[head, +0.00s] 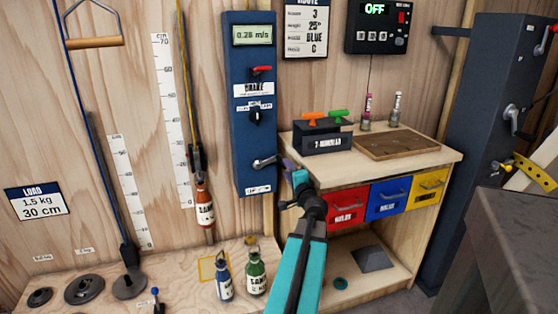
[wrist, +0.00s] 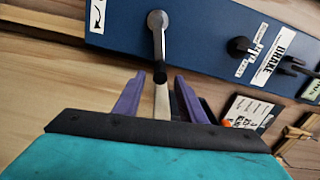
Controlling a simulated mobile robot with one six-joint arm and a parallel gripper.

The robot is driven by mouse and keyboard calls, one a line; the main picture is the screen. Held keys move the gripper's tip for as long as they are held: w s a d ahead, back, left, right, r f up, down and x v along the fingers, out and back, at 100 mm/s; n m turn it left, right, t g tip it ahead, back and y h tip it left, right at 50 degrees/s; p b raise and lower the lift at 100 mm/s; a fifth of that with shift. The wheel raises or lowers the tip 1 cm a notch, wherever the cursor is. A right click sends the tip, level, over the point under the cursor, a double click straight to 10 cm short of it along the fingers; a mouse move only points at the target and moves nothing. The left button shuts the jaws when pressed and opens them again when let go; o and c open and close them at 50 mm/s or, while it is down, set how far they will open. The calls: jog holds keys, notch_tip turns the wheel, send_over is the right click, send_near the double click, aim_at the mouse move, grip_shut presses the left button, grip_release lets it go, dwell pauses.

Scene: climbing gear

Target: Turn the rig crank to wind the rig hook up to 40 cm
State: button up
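The rig crank (head: 265,162) is a grey arm near the bottom of the tall blue rig panel (head: 240,130). In the wrist view the crank (wrist: 157,35) points toward me, its dark knob end between my purple fingertips. My gripper (head: 292,172) is beside the crank; in the wrist view its fingers (wrist: 160,80) stand apart with gaps on both sides of the knob. The rig hook (head: 197,158) hangs on a yellow rope, carrying an orange-red sand bottle (head: 205,207), beside the white cm scale (head: 172,110). The hook is low on the scale; its exact height is unclear.
A red brake lever (head: 262,70) and black knob (head: 256,117) sit above the crank. A workbench (head: 440,157) with coloured drawers stands right of my arm. Two bottles (head: 256,275) stand on the low shelf. A load sign (head: 38,202) reads 1.5 kg, 30 cm.

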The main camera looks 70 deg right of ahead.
aim_at(280, 159)
jog(key=shift+x, duration=5.2)
grip_shut()
jog(key=shift+a+f, duration=0.1)
jog(key=shift+s, duration=0.1)
